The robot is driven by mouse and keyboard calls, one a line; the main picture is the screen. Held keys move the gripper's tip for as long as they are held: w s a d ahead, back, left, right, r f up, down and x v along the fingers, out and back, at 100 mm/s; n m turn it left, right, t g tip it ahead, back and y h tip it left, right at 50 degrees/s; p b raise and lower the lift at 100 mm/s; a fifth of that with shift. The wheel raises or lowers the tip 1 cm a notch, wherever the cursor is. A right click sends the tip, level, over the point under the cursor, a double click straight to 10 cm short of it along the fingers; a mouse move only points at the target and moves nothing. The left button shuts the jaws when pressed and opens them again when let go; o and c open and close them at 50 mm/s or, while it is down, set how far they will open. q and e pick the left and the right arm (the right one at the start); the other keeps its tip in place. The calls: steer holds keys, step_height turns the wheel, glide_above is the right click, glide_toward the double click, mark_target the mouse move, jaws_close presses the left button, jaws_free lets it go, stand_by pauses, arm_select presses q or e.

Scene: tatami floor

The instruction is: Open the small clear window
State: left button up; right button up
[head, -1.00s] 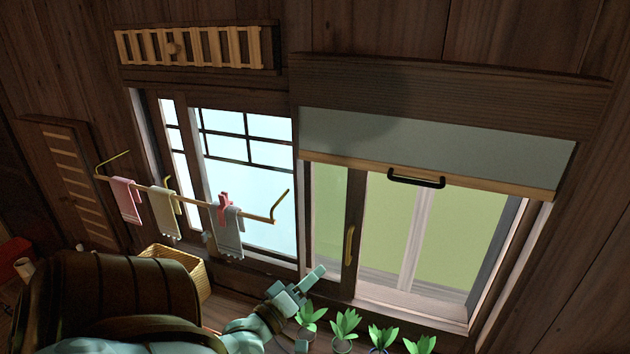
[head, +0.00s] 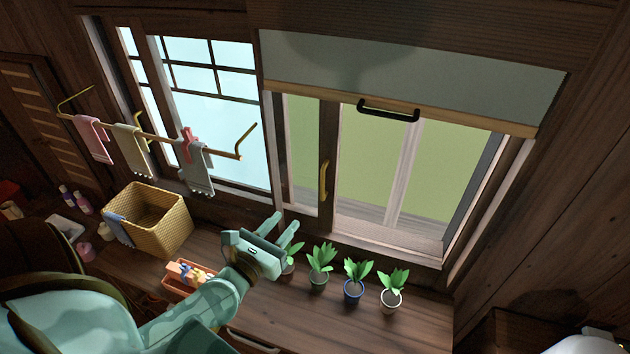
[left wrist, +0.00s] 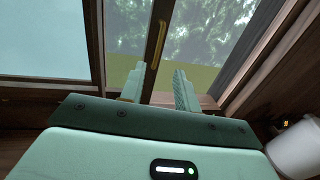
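The clear window (head: 305,150) shows green outside, below a half-lowered blind. A vertical brass handle (head: 323,181) is on its dark upright frame bar, with a narrow pane to the left and a wider clear area to the right. My left gripper (head: 286,222) is below and left of the handle in the head view, above the counter, with its fingers apart and nothing between them. In the left wrist view the brass handle (left wrist: 155,50) appears beyond and between the open fingertips (left wrist: 160,72), with no contact visible. My right gripper is not in view.
Several potted plants (head: 353,290) line the counter beside my left gripper. A wicker basket (head: 150,225) and a small orange box (head: 188,277) are to the left. A towel rail (head: 150,135) juts out before the frosted window. The blind has a black handle (head: 388,110).

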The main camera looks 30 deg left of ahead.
arm_select(q)
steer(key=w+p, duration=0.1)
steer(key=w, duration=1.5)
steer(key=shift+a, duration=0.25)
jaws_close()
